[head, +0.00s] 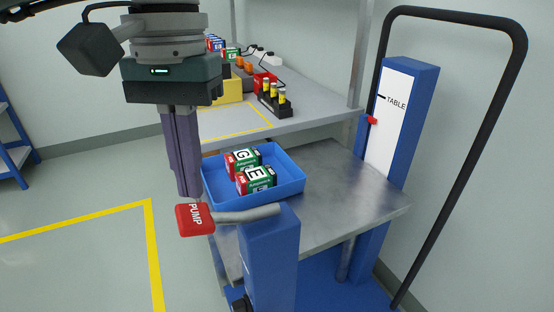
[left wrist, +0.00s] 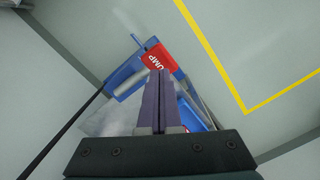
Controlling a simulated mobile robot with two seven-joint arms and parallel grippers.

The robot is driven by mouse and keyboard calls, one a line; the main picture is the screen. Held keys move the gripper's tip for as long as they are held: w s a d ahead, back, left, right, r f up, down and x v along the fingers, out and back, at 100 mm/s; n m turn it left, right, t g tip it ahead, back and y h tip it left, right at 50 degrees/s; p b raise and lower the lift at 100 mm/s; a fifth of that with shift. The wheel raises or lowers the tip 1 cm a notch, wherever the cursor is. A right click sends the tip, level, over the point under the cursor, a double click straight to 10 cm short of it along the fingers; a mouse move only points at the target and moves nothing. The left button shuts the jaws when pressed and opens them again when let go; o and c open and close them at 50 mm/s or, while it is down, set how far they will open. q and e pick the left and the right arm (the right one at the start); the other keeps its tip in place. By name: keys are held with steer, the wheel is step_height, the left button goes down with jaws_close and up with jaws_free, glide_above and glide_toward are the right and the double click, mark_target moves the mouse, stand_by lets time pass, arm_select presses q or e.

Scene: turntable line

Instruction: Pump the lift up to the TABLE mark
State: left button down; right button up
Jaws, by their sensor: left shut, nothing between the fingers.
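The red PUMP pedal (head: 195,219) sits at the end of a grey lever (head: 248,215) on the lift's blue post (head: 270,255). My left gripper (head: 190,194) is shut and empty, pointing down with its fingertips at the pedal's upper edge; I cannot tell whether they touch. The pedal also shows in the left wrist view (left wrist: 152,60), just beyond the fingertips. The lift's metal platform (head: 345,190) carries a blue tray. A red pointer (head: 371,120) on the white scale (head: 392,125) stands below the TABLE mark (head: 382,97). My right gripper is not in view.
A black handle (head: 490,130) rises at the right. Yellow-lined floor (head: 80,260) at the left is clear.

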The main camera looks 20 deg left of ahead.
arm_select(q)
steer(key=shift+s+f, duration=0.1)
steer(key=shift+f, duration=0.7)
